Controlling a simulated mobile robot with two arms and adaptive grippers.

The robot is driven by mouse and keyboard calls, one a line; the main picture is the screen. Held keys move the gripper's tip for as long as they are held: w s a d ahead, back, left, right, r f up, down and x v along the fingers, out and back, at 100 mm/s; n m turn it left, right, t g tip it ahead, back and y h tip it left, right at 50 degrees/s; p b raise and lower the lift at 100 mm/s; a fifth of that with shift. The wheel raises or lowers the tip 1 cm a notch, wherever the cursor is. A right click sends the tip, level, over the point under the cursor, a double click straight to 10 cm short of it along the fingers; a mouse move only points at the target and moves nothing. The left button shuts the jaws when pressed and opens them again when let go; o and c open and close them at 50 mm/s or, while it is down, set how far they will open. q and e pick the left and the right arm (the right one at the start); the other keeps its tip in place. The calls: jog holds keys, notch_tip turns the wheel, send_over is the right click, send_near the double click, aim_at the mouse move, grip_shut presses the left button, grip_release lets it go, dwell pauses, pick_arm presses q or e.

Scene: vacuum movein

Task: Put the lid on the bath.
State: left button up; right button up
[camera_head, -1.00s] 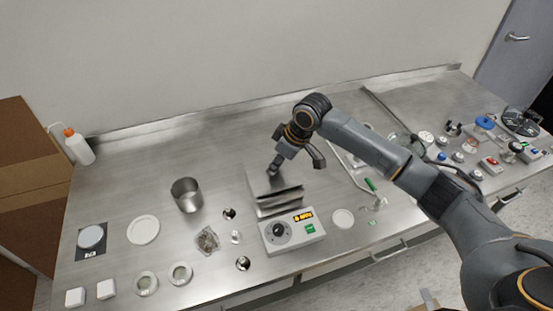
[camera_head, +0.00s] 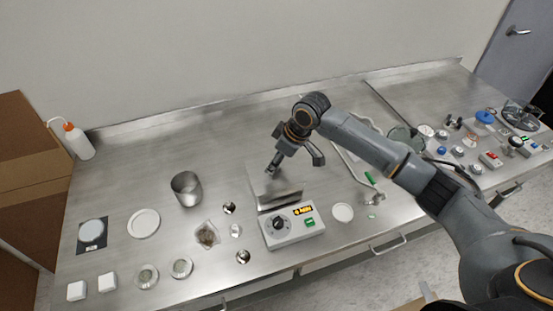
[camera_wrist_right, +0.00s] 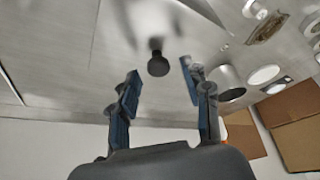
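The bath is a metal box with a control panel (camera_head: 293,226) on its front, with a dark dial, a lit display and a green button. The flat metal lid (camera_head: 262,185) appears to lie on top of the bath; whether its edges are fully seated is hard to tell. The lid's dark round knob (camera_wrist_right: 157,62) shows in the right wrist view, between and beyond the fingertips. My right gripper (camera_head: 272,168) is over the lid; in the wrist view its two fingers (camera_wrist_right: 160,80) are spread, with gaps on both sides of the knob. My left gripper is out of view.
A steel beaker (camera_head: 187,189) stands left of the bath. Several small dishes and a weighing boat (camera_head: 207,235) lie near the front. A white disc (camera_head: 343,212) lies right of the bath. Cardboard boxes (camera_head: 30,150) and a wash bottle (camera_head: 79,143) are at far left.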

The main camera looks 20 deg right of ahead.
jog(key=shift+r, duration=0.25)
jog(key=b+v, duration=0.2)
jog(key=v, duration=1)
jog(key=shift+r, duration=0.4)
jog(key=shift+a, duration=0.1)
